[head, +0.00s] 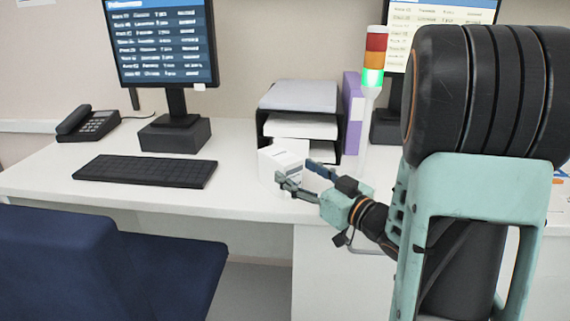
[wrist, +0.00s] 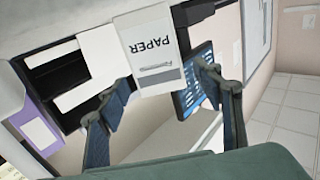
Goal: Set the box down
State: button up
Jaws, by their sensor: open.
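A white box (head: 284,161) stands on the white desk (head: 240,196) near its front edge, just in front of the paper trays. In the wrist view the box (wrist: 152,55) shows a face printed "PAPER". My gripper (head: 296,172) is open at the near side of the box, and its fingers cover part of the box in the head view. In the wrist view the two fingertips (wrist: 163,82) lie to either side of the box's near end, with a visible gap on the right. Whether either finger touches it cannot be told.
A black paper tray stack (head: 300,112) stands behind the box, with a purple binder (head: 352,112) and a signal light (head: 374,58) to its right. A keyboard (head: 146,170) and monitor (head: 162,45) are left. A blue chair (head: 85,262) stands before the desk.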

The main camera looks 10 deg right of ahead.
jog(key=v, duration=0.5)
dwell(0.3)
